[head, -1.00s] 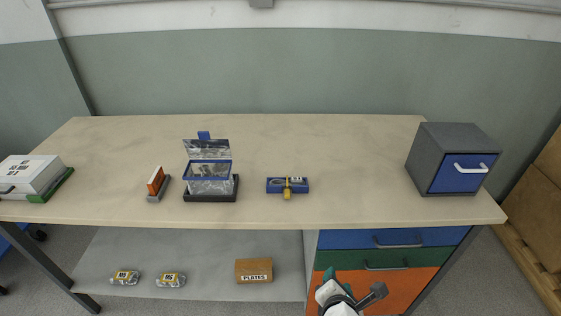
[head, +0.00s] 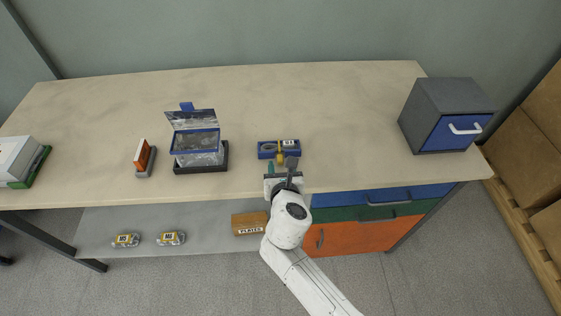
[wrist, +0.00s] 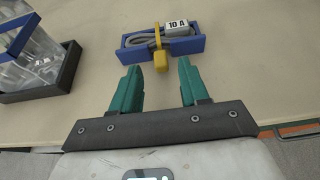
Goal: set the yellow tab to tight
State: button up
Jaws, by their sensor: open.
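In the head view the blue block (head: 264,151) sits near the table's front edge, with the tab (head: 280,158) partly hidden by my gripper. My gripper (wrist: 160,75) is open and empty, its two green fingers on either side of the tab's line and short of it, not touching it.
A clear bin with a blue-rimmed lid (head: 196,142) stands in a black tray (head: 205,167) left of the block. An orange piece in a grey holder (head: 143,158) is farther left. A grey cabinet with a blue drawer (head: 440,110) stands right. Table behind the block is clear.

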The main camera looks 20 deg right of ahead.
aim_at(280, 160)
jog(key=shift+x, duration=1.5)
grip_shut()
